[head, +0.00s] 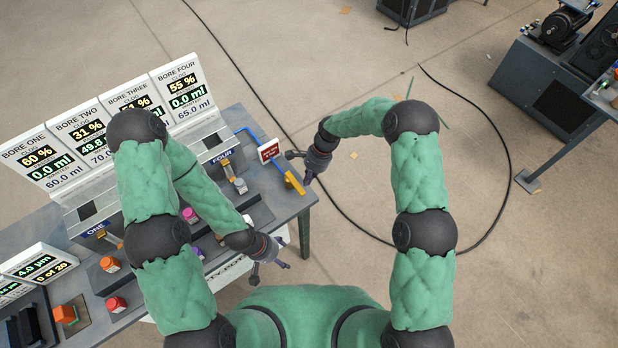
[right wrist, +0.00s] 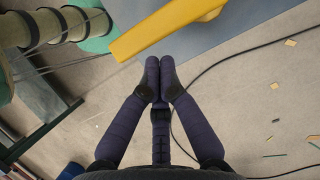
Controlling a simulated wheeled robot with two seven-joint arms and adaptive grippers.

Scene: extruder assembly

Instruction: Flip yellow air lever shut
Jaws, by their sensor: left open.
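The yellow air lever (head: 294,182) is at the right end of the grey bench, by a small red-and-white sign (head: 268,151). My right gripper (head: 299,167) is right beside the lever, at the bench edge. In the right wrist view, the yellow lever (right wrist: 165,28) lies just beyond my right gripper's fingertips (right wrist: 160,68), with a small gap seen between them. Two of those fingers look close together there, but fingers look spread in the head view, so its opening is unclear. My left gripper (head: 270,273) is open and empty near the bench's front edge.
A blue pipe (head: 252,137) runs near the sign. A black cable (head: 510,180) lies on the floor to the right, where there is free room.

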